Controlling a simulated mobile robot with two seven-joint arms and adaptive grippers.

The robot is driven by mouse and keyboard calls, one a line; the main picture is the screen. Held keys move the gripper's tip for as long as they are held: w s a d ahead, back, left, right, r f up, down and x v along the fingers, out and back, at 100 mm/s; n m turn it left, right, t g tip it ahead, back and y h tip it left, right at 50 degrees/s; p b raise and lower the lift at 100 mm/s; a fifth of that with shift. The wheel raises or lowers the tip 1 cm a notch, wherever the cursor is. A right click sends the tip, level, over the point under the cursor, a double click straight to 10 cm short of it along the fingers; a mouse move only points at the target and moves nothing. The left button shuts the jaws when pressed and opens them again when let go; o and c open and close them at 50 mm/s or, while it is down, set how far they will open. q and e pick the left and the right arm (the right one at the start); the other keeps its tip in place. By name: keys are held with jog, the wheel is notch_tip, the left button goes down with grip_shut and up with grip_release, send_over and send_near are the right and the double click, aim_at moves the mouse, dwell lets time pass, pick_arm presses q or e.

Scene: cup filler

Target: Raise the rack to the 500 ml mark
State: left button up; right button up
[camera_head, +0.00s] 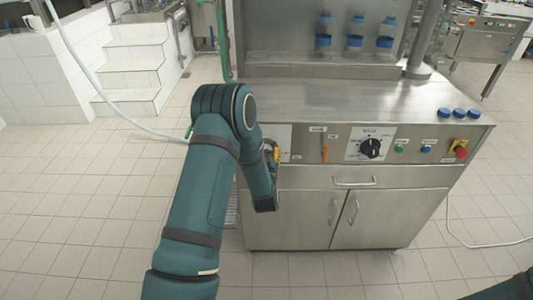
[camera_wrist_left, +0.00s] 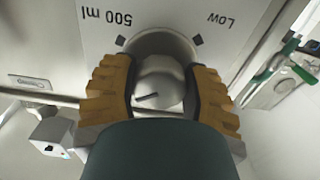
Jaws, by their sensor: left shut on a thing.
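In the left wrist view, my left gripper (camera_wrist_left: 162,95) has its yellow-brown fingers shut on both sides of a round grey knob (camera_wrist_left: 162,75). The knob sits on a light plate (camera_wrist_left: 160,15) lettered "500 ml" at left and "Low" at right, each with a small black mark. A short black line shows on the knob's left part; I cannot tell whether it is the pointer. In the head view, my left gripper (camera_head: 272,151) is at the left end of the machine's front panel, mostly hidden by my arm. My right gripper is out of view.
The panel also has an orange lever (camera_head: 325,152), a black dial (camera_head: 370,148), small buttons and a red knob (camera_head: 461,152). Blue caps (camera_head: 459,114) lie on the steel top (camera_head: 330,100). White steps (camera_head: 135,65) stand at left. The tiled floor in front is clear.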

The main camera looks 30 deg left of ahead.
pick_arm(q)
jog(key=m, duration=0.5)
jog(key=shift+m, duration=0.3)
jog(key=m, duration=0.5)
jog(key=shift+s+a, duration=0.1)
jog(key=shift+m, duration=0.3)
jog(key=o, duration=1.2)
jog(key=shift+r, duration=0.1)
jog(key=shift+s, duration=0.1)
jog(key=v, duration=1.1)
jog(key=shift+s, duration=0.35)
